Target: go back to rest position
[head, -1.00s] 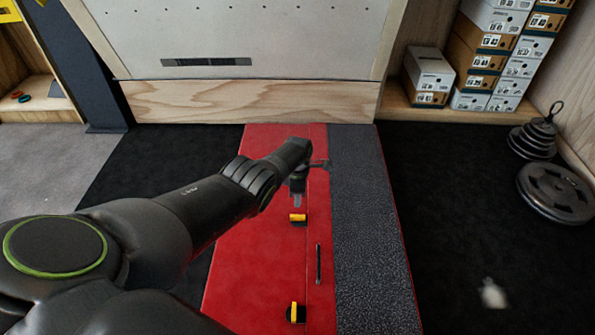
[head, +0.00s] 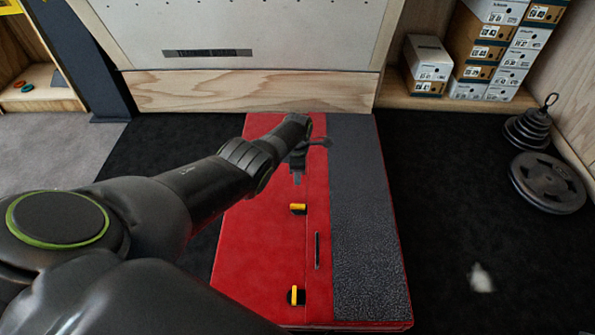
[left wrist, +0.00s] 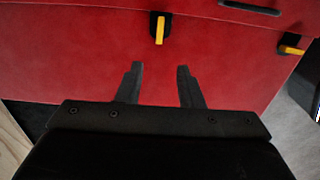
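My left arm comes in from the left in the head view, and its gripper (head: 298,172) is over the far part of the red crash pad (head: 250,255). In the left wrist view the two fingers of this gripper (left wrist: 160,87) stand apart with only red surface between them. The red pad (left wrist: 70,60) fills most of that view. My right gripper shows in neither view.
The pad has a grey textured strip (head: 365,220), two yellow-and-black buckles (head: 298,209) (head: 296,295) and a dark handle (head: 317,250). Shoe boxes (head: 480,50) stand at the back right, near weight plates (head: 547,182). A white patch (head: 481,278) lies on the black floor. A wooden board (head: 250,91) stands behind.

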